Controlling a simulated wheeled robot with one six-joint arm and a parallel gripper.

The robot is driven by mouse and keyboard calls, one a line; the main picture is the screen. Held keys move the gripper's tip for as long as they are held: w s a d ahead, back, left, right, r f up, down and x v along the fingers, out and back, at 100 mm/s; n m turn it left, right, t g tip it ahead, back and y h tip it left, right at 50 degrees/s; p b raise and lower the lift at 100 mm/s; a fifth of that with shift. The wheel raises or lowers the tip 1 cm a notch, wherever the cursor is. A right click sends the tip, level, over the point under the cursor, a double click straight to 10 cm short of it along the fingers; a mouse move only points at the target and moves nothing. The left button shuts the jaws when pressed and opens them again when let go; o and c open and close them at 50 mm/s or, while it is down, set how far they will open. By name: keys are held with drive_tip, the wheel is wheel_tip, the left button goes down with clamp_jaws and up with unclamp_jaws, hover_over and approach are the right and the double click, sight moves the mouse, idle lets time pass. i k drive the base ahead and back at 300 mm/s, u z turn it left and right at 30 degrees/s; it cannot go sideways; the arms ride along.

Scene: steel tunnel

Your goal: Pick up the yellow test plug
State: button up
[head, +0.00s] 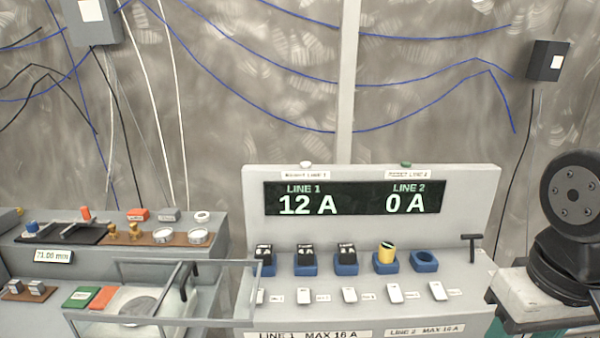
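My gripper is not in the head view. Only a dark part of my arm shows at the right edge, apart from the plug.
A display board (340,198) reading 12 A and 0 A rises behind the sockets. White switches (395,293) line the front. A black T-shaped handle (472,245) stands at the right. A clear-topped box (150,300) and a bench with small parts are left.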

sight(388, 249)
drive_tip(key=z, duration=2.9)
drive_tip(key=k, duration=1.15)
drive_tip(key=u, duration=1.25)
drive_tip(key=i, duration=0.45)
